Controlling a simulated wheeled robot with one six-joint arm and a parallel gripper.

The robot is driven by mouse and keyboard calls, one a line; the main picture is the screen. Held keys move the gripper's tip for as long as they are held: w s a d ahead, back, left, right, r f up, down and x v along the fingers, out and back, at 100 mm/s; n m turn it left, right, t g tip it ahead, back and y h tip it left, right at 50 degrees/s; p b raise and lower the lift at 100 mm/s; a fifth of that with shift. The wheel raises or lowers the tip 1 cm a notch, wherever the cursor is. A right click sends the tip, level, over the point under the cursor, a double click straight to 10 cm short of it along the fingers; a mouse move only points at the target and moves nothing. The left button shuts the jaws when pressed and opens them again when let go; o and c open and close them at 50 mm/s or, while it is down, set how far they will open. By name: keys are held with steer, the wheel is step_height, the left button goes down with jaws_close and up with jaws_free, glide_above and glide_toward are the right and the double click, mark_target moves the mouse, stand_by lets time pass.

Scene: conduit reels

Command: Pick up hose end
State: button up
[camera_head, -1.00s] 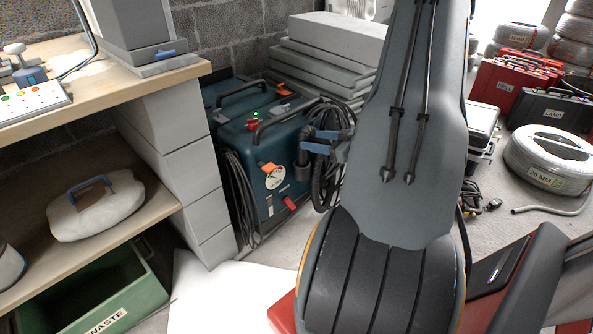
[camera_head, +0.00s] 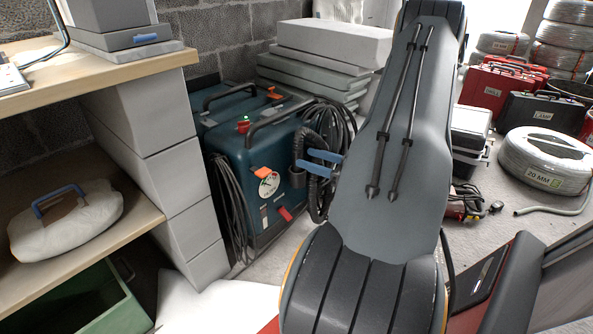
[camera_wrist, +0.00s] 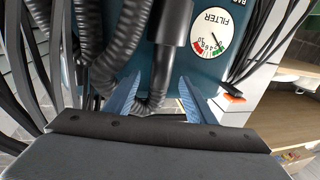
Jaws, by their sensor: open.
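A black ribbed hose (camera_head: 314,192) hangs at the right side of a teal vacuum unit (camera_head: 234,139). It also shows in the wrist view as ribbed loops (camera_wrist: 120,38) at upper left. A smooth black tube (camera_wrist: 178,24), which looks like the hose end, stands upright against the unit, just beyond the fingertips. My gripper (camera_head: 304,160) is open, with blue fingers at the unit's right side. In the wrist view my gripper (camera_wrist: 161,79) has ribbed hose beyond and partly between its fingers; whether they touch is unclear. Nothing is gripped.
A gauge marked FILTER (camera_wrist: 211,38) is on the unit's face. Black cable coils (camera_head: 345,125) hang close by. A workbench (camera_head: 150,72) with grey block supports stands left. Grey slabs (camera_head: 330,45) are stacked behind. A 20 MM conduit reel (camera_head: 530,172) lies on the floor at right.

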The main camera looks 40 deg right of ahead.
steer(key=b+x, duration=0.1)
steer(key=x, duration=0.2)
steer(key=shift+f, duration=0.1)
steer(key=shift+s, duration=0.1)
steer(key=c, duration=1.1)
step_height(320, 180, up, 36)
steer(key=p, duration=1.9)
steer(key=shift+p, duration=0.3)
steer(key=shift+a, duration=0.1)
